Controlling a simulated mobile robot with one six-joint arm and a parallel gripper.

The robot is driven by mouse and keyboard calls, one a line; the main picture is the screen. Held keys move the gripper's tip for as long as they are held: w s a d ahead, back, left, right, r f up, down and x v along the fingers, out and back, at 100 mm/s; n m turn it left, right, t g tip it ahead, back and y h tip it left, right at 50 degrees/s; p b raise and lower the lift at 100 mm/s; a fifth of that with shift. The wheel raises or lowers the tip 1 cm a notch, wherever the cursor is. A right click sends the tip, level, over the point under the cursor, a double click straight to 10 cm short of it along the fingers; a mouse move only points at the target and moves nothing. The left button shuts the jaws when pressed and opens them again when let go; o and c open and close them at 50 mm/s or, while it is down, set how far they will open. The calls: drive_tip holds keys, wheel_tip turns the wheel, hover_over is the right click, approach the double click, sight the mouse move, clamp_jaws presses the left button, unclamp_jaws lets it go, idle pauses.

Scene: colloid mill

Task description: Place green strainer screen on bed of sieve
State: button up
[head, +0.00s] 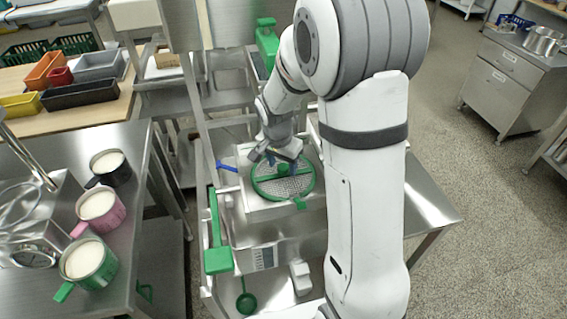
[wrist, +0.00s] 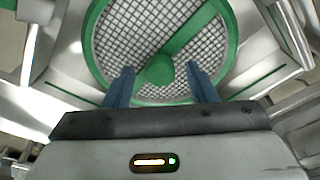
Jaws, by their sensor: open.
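The green strainer screen (head: 267,187) is a round mesh with a green rim, a green crossbar and a round green knob in the middle. It lies on the bed of the sieve (head: 236,198), a metal box-like top on the steel stand. It also shows in the wrist view (wrist: 115,45), with the knob (wrist: 160,69) between my fingertips. My gripper (head: 284,159) is over the screen, pointing down, with its blue fingers apart on either side of the knob. The fingers do not appear to touch the knob. I cannot tell whether the screen is fully seated.
A green lever (head: 217,232) and a blue handle (head: 227,166) are at the sieve's left. Black, pink and green jugs (head: 88,260) with pale contents stand on the steel table at left. Colored bins (head: 88,93) are farther back. The floor at right is open.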

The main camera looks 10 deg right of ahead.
sight(279, 180)
wheel_tip(279, 180, up, 11)
drive_tip(key=s+a, duration=0.1)
drive_tip(key=s+d+r+n, duration=0.1)
drive_tip(key=s+n, duration=0.3)
drive_tip(key=s, duration=0.6)
drive_tip(key=s+d+r+n+t+y, duration=0.1)
drive_tip(key=s+r+n, duration=0.1)
drive_tip(key=s+n, duration=0.3)
drive_tip(key=s, duration=0.4)
drive_tip(key=shift+s, duration=0.4)
wheel_tip(279, 180, up, 2)
drive_tip(key=p, duration=0.2)
drive_tip(key=shift+r+p, duration=0.15)
drive_tip(key=shift+p, duration=0.15)
drive_tip(key=shift+c, duration=0.5)
